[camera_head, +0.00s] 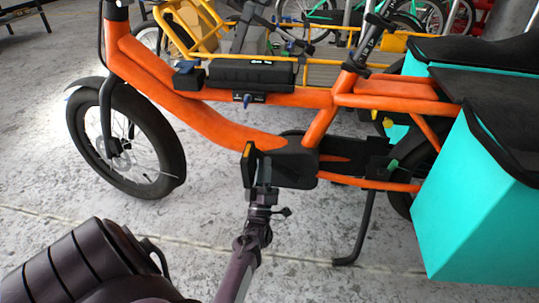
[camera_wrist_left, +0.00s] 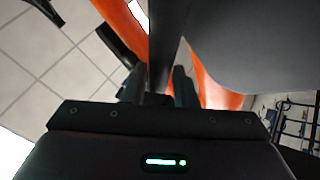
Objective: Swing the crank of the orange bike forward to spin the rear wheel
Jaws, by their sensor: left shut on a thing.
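The orange bike (camera_head: 225,120) stands side-on, its front wheel (camera_head: 125,140) at the left. Its rear wheel (camera_head: 400,190) is mostly hidden behind a turquoise pannier. My left gripper (camera_head: 264,178) reaches up from below to the black motor and crank area (camera_head: 290,165) under the frame. In the left wrist view, the fingers (camera_wrist_left: 158,88) are close on either side of a dark bar, which looks like the crank (camera_wrist_left: 166,35). A pedal with an orange edge (camera_head: 248,150) shows just above the gripper. My right gripper is not in view.
The turquoise pannier (camera_head: 480,200) fills the right side. The kickstand (camera_head: 362,230) reaches the floor right of my gripper. More bikes and a yellow rack (camera_head: 185,30) stand behind. The concrete floor (camera_head: 60,215) in front is clear.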

